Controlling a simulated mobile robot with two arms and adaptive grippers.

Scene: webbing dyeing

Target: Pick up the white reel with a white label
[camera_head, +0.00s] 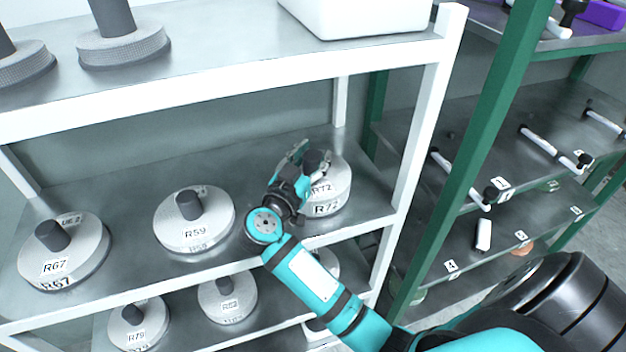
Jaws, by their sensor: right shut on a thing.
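A white reel with a white label reading R72 (336,196) sits on the middle shelf (120,187) at its right end. My right gripper (314,163) is over this reel and shut on its dark centre post. My arm and gripper hide the reel's left side. Whether the reel is lifted off the shelf cannot be told. My left gripper is not in view.
Reels R59 (208,233) and R67 (82,262) stand to the left on the same shelf. More reels, such as R79 (140,334), stand on the shelf below. A white shelf post (421,150) is close on the right, beside a green rack (482,140). A white bin (355,18) is above.

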